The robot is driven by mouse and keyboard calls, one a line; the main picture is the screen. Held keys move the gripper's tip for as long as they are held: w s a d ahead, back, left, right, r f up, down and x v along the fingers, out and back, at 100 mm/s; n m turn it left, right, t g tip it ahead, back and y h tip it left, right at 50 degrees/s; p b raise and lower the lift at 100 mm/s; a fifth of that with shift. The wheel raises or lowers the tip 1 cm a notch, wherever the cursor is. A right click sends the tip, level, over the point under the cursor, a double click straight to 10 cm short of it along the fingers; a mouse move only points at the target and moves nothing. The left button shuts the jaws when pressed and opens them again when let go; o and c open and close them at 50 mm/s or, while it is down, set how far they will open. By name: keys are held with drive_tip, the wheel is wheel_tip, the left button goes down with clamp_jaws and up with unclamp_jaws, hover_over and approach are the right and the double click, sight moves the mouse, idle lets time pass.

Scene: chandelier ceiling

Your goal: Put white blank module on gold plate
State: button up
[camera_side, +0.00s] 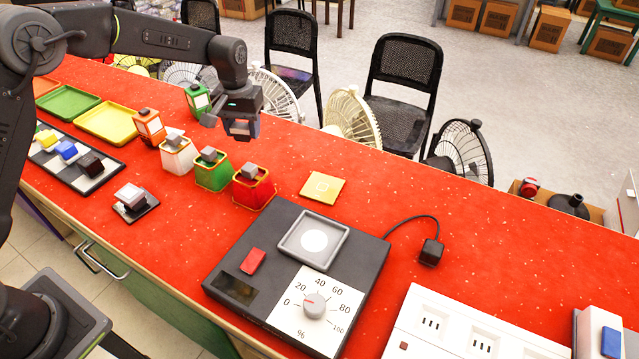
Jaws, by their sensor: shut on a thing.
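My gripper (240,128) is above the far side of the red table, behind the green and red cups. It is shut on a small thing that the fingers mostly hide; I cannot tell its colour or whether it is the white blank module. The gold plate (322,187) is a flat square with a paler square outline. It lies bare on the table, right of and nearer than my gripper. A pale block (130,194) sits on a small dark pad at the left front; I cannot tell whether it is blank.
White (178,157), green (212,173) and red (253,190) cups stand between the pale block and the gold plate. A dark scale with a dial (315,305) lies in front of the plate. A black rack (75,159) and coloured trays (107,123) are left.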

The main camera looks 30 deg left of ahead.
drive_tip(key=d+m, duration=0.3)
hover_over(306, 189)
drive_tip(key=shift+m, duration=0.3)
wheel_tip(306, 189, down, 7)
drive_tip(key=shift+a+r, duration=0.1)
drive_tip(key=shift+r, duration=0.1)
drive_tip(key=shift+d+f, duration=0.2)
drive_tip(key=shift+f, duration=1.9)
drive_tip(key=o, duration=0.9)
drive_tip(key=shift+f, duration=0.15)
